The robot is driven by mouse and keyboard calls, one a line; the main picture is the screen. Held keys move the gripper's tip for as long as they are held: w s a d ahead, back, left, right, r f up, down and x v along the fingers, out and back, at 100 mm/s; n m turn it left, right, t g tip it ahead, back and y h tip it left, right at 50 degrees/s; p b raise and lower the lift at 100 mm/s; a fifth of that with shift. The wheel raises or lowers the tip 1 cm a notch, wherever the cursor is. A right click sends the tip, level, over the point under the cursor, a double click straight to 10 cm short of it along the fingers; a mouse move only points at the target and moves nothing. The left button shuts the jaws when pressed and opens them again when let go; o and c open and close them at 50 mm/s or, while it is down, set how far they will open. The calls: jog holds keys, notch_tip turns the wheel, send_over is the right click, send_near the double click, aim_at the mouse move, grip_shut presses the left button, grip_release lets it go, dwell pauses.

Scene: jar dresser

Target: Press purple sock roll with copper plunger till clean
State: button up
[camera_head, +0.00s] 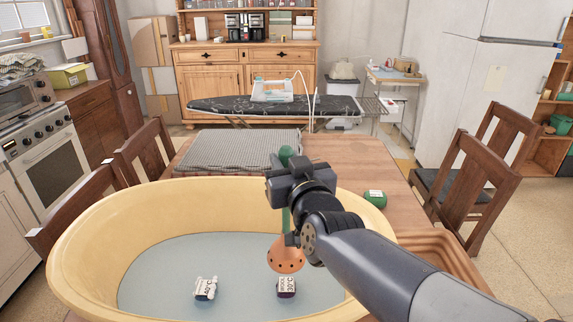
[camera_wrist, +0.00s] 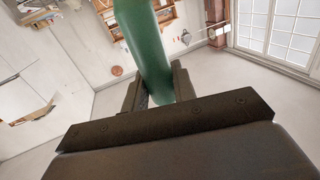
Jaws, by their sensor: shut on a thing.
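A copper plunger (camera_head: 286,260) with a perforated bell and a green handle hangs upright in my gripper (camera_head: 287,185). My gripper is shut on the green handle, which also shows between the jaws in the wrist view (camera_wrist: 148,50). The purple sock roll (camera_head: 287,288) lies in the water of a large yellow tub (camera_head: 110,222), with a white label reading 30°C. The bell is just above or over the roll in the head view; I cannot tell whether they touch. A white sock roll (camera_head: 205,288) labelled 40°C lies to the left in the same tub.
A green sock roll (camera_head: 375,199) lies on the wooden table (camera_head: 345,160) right of the tub. A grey ribbed mat (camera_head: 240,150) lies behind the tub. A brown wooden tray (camera_head: 445,255) is at the right. Chairs flank the table.

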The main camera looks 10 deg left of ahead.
notch_tip(320, 180, up, 11)
jog(key=p, duration=0.8)
jog(key=shift+f, duration=0.25)
